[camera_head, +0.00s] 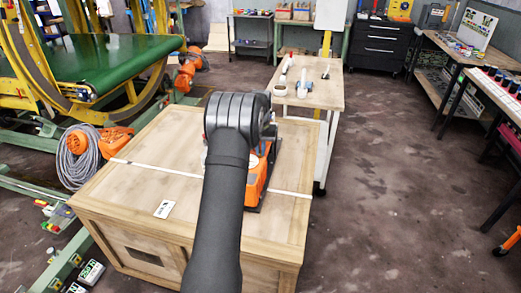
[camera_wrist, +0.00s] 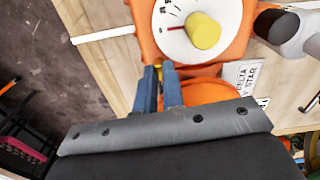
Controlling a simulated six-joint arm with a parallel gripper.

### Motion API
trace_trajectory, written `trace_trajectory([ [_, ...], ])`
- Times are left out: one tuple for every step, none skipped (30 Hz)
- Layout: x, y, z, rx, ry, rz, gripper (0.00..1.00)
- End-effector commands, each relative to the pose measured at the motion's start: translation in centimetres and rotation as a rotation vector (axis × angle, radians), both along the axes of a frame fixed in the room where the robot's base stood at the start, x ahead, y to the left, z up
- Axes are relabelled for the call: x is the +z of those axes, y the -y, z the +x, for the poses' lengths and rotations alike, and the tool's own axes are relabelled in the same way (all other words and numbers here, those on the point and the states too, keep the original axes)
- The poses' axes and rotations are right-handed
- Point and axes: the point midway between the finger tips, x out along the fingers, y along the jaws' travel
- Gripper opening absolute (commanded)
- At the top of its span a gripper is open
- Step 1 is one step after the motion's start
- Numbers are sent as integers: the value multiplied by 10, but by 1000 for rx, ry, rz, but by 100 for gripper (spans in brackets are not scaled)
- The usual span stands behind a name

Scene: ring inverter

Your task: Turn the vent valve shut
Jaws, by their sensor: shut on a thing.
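An orange unit (camera_head: 257,185) stands on the wooden crate, partly hidden behind my arm in the head view. In the wrist view its orange body (camera_wrist: 148,42) carries a white dial with a red mark and a yellow round knob (camera_wrist: 203,31). My gripper (camera_wrist: 159,68) has its two blue fingers close together at the unit's edge, just below the dial and apart from the knob. They are shut on a small part there, which seems to be the vent valve; the fingers mostly hide it, and its angle cannot be told. In the head view my gripper is hidden.
The wooden crate (camera_head: 130,190) has a white strap across its top and a small white card (camera_head: 164,209). A table (camera_head: 310,88) with small items stands behind it. A grey cylinder (camera_wrist: 276,25) is right of the dial.

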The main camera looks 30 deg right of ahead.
Motion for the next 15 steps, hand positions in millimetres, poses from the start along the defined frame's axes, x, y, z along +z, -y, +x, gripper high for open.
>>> trace_trajectory([
  [0,0,0,-22,-1,1,0],
  [0,0,0,-35,-1,1,0],
  [0,0,0,-51,-1,1,0],
  [0,0,0,-62,-1,1,0],
  [0,0,0,-70,-1,1,0],
  [0,0,0,-82,-1,1,0],
  [0,0,0,-89,-1,1,0],
  [0,0,0,-95,-1,1,0],
  [0,0,0,-101,-1,1,0],
  [0,0,0,-105,-1,1,0],
  [0,0,0,-109,-1,1,0],
  [0,0,0,-112,-1,1,0],
  [0,0,0,-114,-1,1,0],
  [0,0,0,-116,-1,1,0],
  [0,0,0,-117,-1,1,0],
])
